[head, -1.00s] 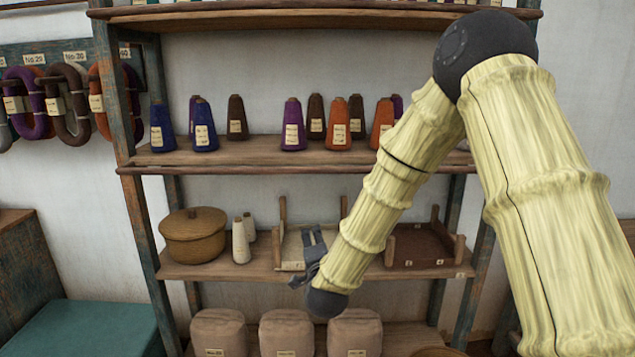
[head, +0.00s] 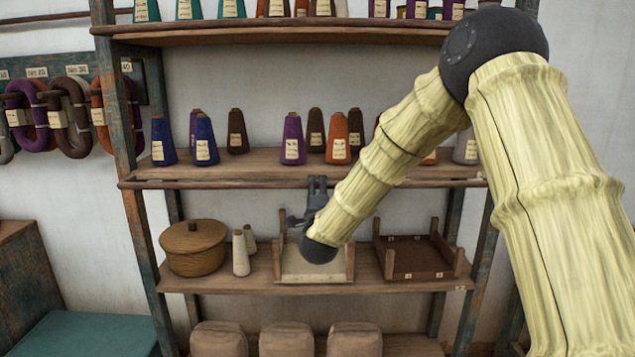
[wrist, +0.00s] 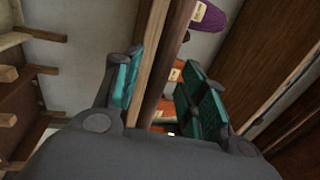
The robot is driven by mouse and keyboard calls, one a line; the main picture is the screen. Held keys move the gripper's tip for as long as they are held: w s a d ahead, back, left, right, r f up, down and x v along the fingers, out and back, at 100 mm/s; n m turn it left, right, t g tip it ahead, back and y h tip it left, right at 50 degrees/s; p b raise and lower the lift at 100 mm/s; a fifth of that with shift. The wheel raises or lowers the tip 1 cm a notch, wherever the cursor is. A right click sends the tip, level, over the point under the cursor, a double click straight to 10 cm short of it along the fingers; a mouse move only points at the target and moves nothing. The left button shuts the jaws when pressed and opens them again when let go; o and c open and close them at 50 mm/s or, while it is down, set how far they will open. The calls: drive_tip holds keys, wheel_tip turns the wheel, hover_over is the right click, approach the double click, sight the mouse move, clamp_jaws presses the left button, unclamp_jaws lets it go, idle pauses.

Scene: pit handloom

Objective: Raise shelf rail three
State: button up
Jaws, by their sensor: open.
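The shelf rail (head: 220,184), a thin wooden bar, runs level along the front edge of the middle shelf (head: 265,160), which holds yarn cones. I see no number on it. My gripper (head: 317,182) is open at this front edge, its fingers pointing up near the rail's middle. In the wrist view, the teal finger pads of my gripper (wrist: 160,90) stand apart on either side of the dark rail (wrist: 177,50) and a paler wooden edge (wrist: 150,60). I cannot tell whether the pads touch the wood.
Purple (head: 293,140) and orange (head: 337,140) cones stand close behind the rail. Below are a lidded basket (head: 194,248), a pale tray (head: 310,274) and a brown tray (head: 420,262). A higher shelf (head: 280,37) hangs above. Side posts (head: 135,165) bound the shelves.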

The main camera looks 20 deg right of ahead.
drive_tip(key=shift+p+x, duration=0.3)
drive_tip(key=shift+x, duration=1)
clamp_jaws()
